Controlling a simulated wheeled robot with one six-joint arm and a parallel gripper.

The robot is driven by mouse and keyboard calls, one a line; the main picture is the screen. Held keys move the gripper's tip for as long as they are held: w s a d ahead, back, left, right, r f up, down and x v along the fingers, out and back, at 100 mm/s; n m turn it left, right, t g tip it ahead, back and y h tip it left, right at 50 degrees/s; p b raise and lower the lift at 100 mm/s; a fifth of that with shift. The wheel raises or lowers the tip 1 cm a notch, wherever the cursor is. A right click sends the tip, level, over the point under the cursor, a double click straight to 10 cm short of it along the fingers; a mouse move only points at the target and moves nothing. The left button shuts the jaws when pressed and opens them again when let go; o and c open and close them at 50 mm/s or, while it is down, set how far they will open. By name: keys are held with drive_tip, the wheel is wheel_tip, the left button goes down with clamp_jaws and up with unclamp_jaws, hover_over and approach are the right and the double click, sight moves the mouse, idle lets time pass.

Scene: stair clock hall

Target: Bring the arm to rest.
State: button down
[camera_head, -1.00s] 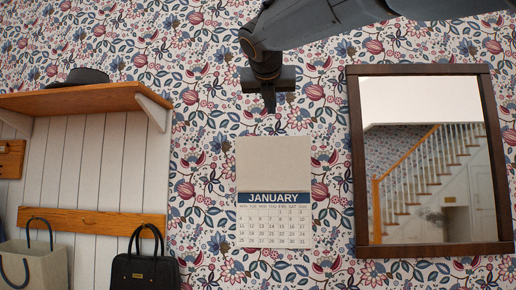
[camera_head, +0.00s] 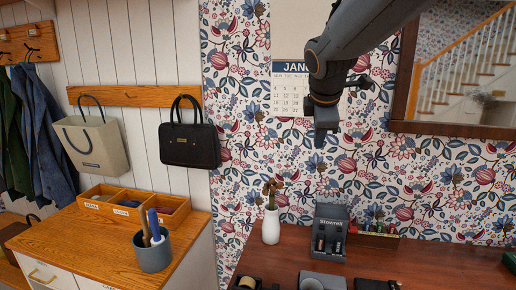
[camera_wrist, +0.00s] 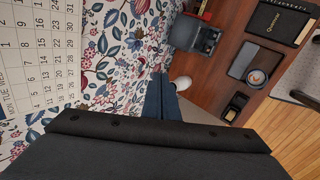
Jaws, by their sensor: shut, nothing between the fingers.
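My gripper (camera_head: 326,138) hangs from my dark grey arm at the upper right of centre in the head view, pointing down in front of the flowered wall. It is shut and empty. It partly covers the January calendar (camera_head: 285,97) on the wall. In the wrist view the closed fingers (camera_wrist: 162,100) show at the middle, above the dark gripper body, with the desk beyond them. They appear apart from the objects in view.
Below, a dark red desk (camera_head: 440,262) holds a white vase (camera_head: 271,226), a grey holder (camera_head: 329,232) and several small items. A mirror (camera_head: 468,132) hangs at right. At left, a wooden cabinet (camera_head: 75,235) bears a pen cup (camera_head: 153,252); bags and coats hang above.

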drive_tip(key=s+d+f+m+g+y, duration=0.1)
drive_tip(key=s+d+f+m+g, duration=0.2)
drive_tip(key=s+f+m, duration=1.4)
drive_tip(key=s+f+g, duration=0.2)
drive_tip(key=s+f, duration=0.4)
drive_tip(key=f, duration=0.3)
drive_tip(key=shift+s+d+f+g+y, duration=0.15)
drive_tip(key=shift+s+f+g+y, duration=0.15)
drive_tip(key=shift+g, duration=0.1)
